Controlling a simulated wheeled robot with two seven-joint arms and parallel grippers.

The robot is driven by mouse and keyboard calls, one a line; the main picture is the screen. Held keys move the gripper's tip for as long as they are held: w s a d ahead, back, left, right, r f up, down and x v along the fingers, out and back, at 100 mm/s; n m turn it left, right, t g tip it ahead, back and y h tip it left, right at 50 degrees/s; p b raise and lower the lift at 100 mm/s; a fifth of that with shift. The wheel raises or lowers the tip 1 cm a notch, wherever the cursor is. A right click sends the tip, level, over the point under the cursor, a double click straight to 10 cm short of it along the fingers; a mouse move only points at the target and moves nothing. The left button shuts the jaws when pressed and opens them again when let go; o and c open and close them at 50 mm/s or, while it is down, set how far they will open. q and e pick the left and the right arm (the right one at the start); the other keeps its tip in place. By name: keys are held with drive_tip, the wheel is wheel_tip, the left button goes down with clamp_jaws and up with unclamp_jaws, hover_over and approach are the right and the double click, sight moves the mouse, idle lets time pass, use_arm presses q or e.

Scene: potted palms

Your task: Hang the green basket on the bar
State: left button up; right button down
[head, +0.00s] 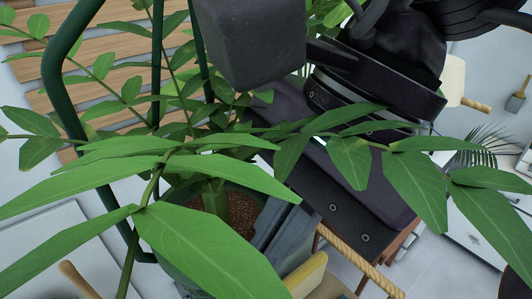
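A dark green tubular frame (61,90) stands at the left. A dark green pot (177,272) with brown soil (240,212) and a leafy plant (205,250) is at the lower middle. I cannot tell whether this pot and frame are the green basket. A black arm of mine comes in from the upper right, apparently the right one. Its gripper (287,235) reaches down beside the pot, partly behind leaves. Its fingertips are not clear, and I cannot tell whether it touches or holds anything. My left gripper is not in view. I cannot make out the bar with certainty.
Large leaves cover much of the view. Wooden slats (110,48) are at the upper left. A rope-like piece (355,262) runs diagonally at the lower right. A cream lamp-like object (453,80) and a small palm (484,143) are at the right.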

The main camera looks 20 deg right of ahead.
sight(228, 211)
drive_tip(key=shift+w+r, duration=0.3)
drive_tip(key=shift+r, duration=0.25)
drive_tip(key=shift+w+a+p, duration=0.15)
drive_tip(key=shift+w+a, duration=0.05)
drive_tip(key=shift+w, duration=0.45)
drive_tip(key=shift+w+a+p, duration=0.15)
drive_tip(key=shift+w+a, duration=0.05)
drive_tip(key=shift+w, duration=0.4)
drive_tip(key=shift+w+a, duration=0.25)
drive_tip(key=shift+w, duration=0.6)
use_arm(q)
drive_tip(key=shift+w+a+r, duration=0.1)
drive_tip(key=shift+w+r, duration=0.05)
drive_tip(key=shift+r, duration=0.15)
use_arm(e)
drive_tip(key=w+a+f, duration=0.3)
drive_tip(key=w, duration=0.6)
drive_tip(key=shift+w, duration=0.15)
